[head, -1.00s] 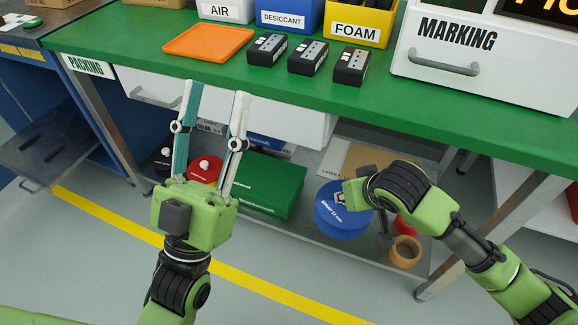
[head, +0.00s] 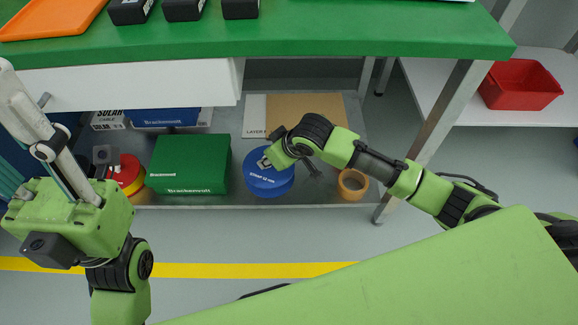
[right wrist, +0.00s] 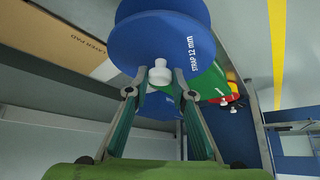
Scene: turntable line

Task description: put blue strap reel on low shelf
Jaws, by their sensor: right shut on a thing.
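The blue strap reel (head: 269,184) is at the low shelf (head: 225,200), between a green box and a tan roll in the head view. My right gripper (head: 268,161) is over its top. In the right wrist view the fingers (right wrist: 159,82) are shut on the white knob at the centre of the reel (right wrist: 190,45), marked "STRAP 12 mm". Whether the reel's underside touches the shelf cannot be told. My left gripper (head: 70,215) is at the head view's left edge, empty, with its fingers apart and partly cut off.
The shelf also holds a green box (head: 190,163), a red reel (head: 126,172), a tan roll (head: 352,184) and a cardboard layer pad (head: 320,112). The green tabletop (head: 330,38) overhangs it. A metal leg (head: 432,135) stands right. A red bin (head: 520,85) is farther right.

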